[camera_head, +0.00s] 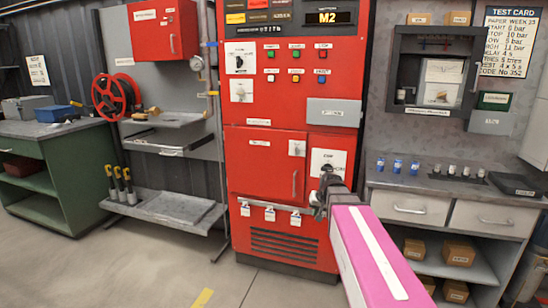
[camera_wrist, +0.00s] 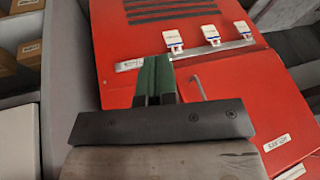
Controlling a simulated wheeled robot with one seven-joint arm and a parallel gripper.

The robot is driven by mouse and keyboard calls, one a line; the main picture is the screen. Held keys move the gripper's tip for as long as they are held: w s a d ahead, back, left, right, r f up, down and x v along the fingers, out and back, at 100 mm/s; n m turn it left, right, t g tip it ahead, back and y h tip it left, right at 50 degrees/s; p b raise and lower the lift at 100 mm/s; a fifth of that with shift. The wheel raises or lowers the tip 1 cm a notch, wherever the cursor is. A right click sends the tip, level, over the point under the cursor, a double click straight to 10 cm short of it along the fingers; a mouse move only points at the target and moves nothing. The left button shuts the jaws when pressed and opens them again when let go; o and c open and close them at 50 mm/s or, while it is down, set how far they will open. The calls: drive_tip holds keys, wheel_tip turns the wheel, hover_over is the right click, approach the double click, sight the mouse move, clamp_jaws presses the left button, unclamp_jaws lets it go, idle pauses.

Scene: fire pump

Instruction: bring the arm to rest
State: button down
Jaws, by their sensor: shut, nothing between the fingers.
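My arm (camera_head: 372,255), with its pink link, reaches from the bottom right toward the red pump cabinet (camera_head: 262,245). My gripper (camera_head: 325,182) is in front of the cabinet's lower right part, just below a white switch plate (camera_head: 328,160). In the wrist view my gripper (camera_wrist: 156,80) has its narrow dark and green fingers together with nothing between them. They point at the red cabinet front (camera_wrist: 130,45), which appears upside down. I cannot tell whether the fingertips touch the cabinet.
White tags (camera_head: 270,214) hang from a rail low on the cabinet; they also show in the wrist view (camera_wrist: 210,34). A grey drawer counter (camera_head: 460,190) with boxes below stands at the right. A shelf rack (camera_head: 175,205) and green bench (camera_head: 65,185) stand left. The floor (camera_head: 130,265) in front is clear.

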drive_tip(key=s+d+f+n+g+h, duration=0.1)
drive_tip(key=s+f+g, duration=0.3)
drive_tip(key=s+f, duration=1)
drive_tip(key=s+h, duration=0.1)
drive_tip(key=s, duration=0.2)
drive_tip(key=shift+s+d+f, duration=0.15)
drive_tip(key=shift+d+f, duration=0.05)
drive_tip(key=shift+f, duration=0.1)
idle(0.5)
